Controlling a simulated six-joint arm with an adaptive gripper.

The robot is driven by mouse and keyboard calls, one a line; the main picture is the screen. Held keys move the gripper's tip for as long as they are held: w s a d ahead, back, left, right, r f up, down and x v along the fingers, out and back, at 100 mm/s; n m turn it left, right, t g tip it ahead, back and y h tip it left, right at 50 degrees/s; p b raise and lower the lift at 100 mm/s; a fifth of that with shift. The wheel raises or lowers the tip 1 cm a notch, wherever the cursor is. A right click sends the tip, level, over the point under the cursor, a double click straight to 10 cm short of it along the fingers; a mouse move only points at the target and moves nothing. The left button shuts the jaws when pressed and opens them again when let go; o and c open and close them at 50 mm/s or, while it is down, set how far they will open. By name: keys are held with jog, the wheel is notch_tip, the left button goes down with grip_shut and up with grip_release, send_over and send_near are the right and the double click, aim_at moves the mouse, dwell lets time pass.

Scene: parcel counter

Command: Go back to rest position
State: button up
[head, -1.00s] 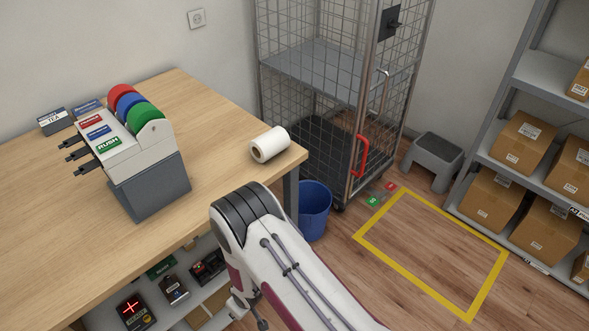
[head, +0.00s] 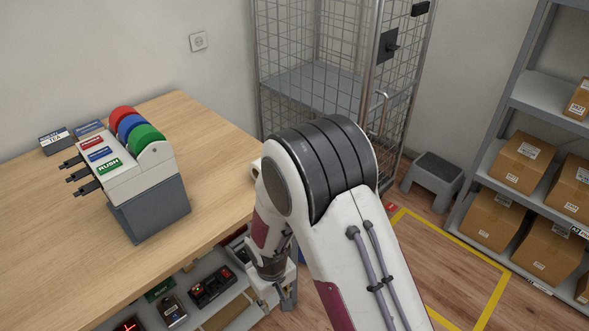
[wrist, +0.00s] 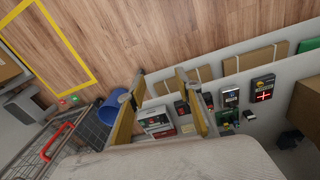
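My gripper (wrist: 160,88) shows in the wrist view with its two yellowish fingers apart. It is open, and nothing is visibly held between them. Past the fingers are boxes and devices on the shelf under the counter. In the head view my arm stands large in the middle, bent at the elbow, with its wrist end hanging down in front of the counter's right edge. The fingers are hard to make out there.
The wooden counter (head: 50,205) bears a label dispenser (head: 150,205) with red, blue and green rolls. A wire cage (head: 290,100) stands behind my arm. A blue bin (wrist: 112,108), grey step stool (head: 432,175) and parcel shelves (head: 545,95) are nearby. The yellow-taped floor area is clear.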

jog(key=s+d+r+m+t, duration=0.1)
jog(key=s+d+r, duration=0.4)
jog(key=r, duration=0.7)
jog(key=s+d+r+m+t, duration=0.2)
jog(key=s+d+r, duration=0.4)
jog(key=d+r, duration=0.3)
jog(key=s+d+r+m+t, duration=0.2)
jog(key=s+d+r+m, duration=0.2)
jog(key=r, duration=1.1)
jog(key=s+d, duration=0.2)
jog(key=d, duration=0.2)
jog(key=shift+s+r, duration=0.15)
jog(key=shift+s, duration=0.1)
